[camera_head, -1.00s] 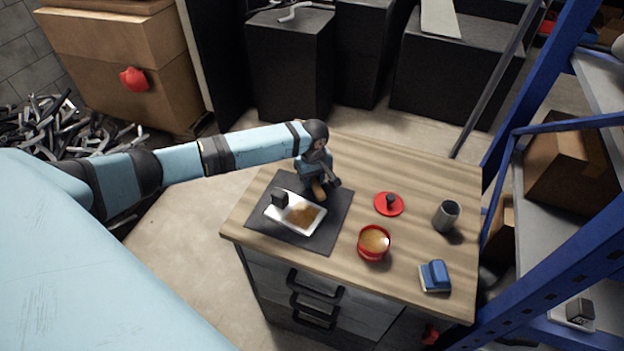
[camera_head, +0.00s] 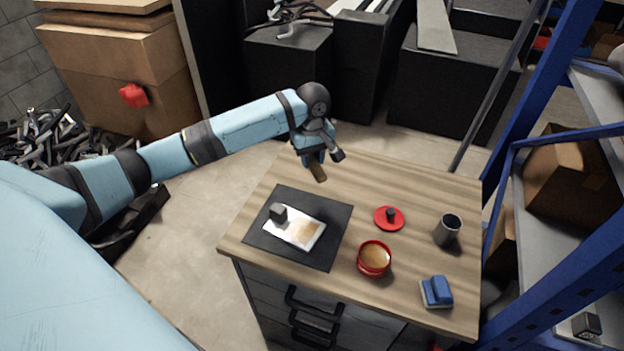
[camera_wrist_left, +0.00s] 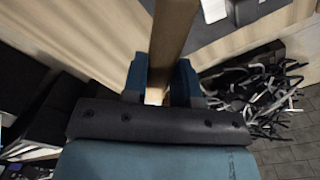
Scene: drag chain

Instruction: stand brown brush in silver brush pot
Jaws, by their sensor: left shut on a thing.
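My left gripper (camera_head: 314,160) is shut on the brown brush (camera_head: 318,172), which hangs below the fingers above the back part of the wooden table. In the left wrist view the brush's brown wood (camera_wrist_left: 172,40) sits between the two blue fingers (camera_wrist_left: 160,85). The brush's lower end is only partly clear in the head view. My right gripper is not in view.
A dark mat (camera_head: 258,238) holds a white tray (camera_head: 312,240) with brown stuff and a dark block (camera_head: 278,213). A red bowl (camera_head: 374,262), a red lid (camera_head: 381,222) and a blue-topped block (camera_head: 437,291) lie between and near the pot. A blue shelf frame (camera_head: 497,180) stands right of the table.

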